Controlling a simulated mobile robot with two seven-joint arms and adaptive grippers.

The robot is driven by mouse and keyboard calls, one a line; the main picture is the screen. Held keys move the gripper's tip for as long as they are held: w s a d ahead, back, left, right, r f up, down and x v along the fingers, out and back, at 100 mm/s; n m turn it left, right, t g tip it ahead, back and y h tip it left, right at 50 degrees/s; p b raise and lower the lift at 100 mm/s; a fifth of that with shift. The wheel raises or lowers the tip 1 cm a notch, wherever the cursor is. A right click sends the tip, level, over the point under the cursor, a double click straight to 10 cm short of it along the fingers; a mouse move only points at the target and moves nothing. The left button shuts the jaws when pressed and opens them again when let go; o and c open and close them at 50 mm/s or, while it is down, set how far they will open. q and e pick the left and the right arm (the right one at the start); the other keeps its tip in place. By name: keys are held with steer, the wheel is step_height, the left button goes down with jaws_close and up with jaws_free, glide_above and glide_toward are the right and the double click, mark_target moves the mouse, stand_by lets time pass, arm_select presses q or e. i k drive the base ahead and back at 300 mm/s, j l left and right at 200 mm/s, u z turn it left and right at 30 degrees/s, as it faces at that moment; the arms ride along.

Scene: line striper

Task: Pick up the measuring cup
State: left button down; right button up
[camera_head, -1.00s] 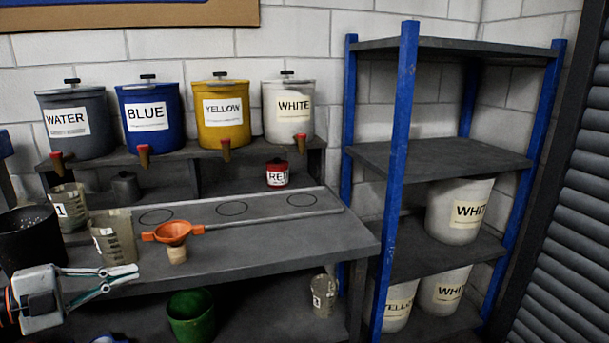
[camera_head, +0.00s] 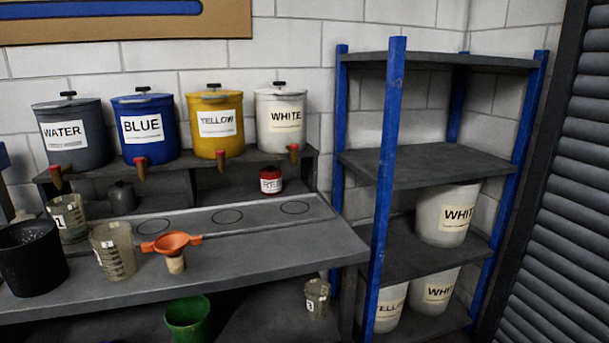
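Three clear measuring cups are in view. One (camera_head: 120,254) stands upright on the workbench, left of an orange funnel (camera_head: 171,243); it has dark marks on its side and a white label. A second cup (camera_head: 74,226), labelled 1, stands behind it to the left, partly hidden by a black bucket. A third cup (camera_head: 317,301), labelled 3, stands on the lower shelf under the bench's right end. Neither of my grippers is in view.
The black bucket (camera_head: 32,262) stands at the bench's left. WATER, BLUE, YELLOW and WHITE dispensers (camera_head: 284,135) line the raised shelf, with a red can (camera_head: 271,181) below. A green bucket (camera_head: 188,320) is under the bench (camera_head: 275,258). The bench's right half is clear.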

mark_target(67, 211)
steer(key=u, duration=1.35)
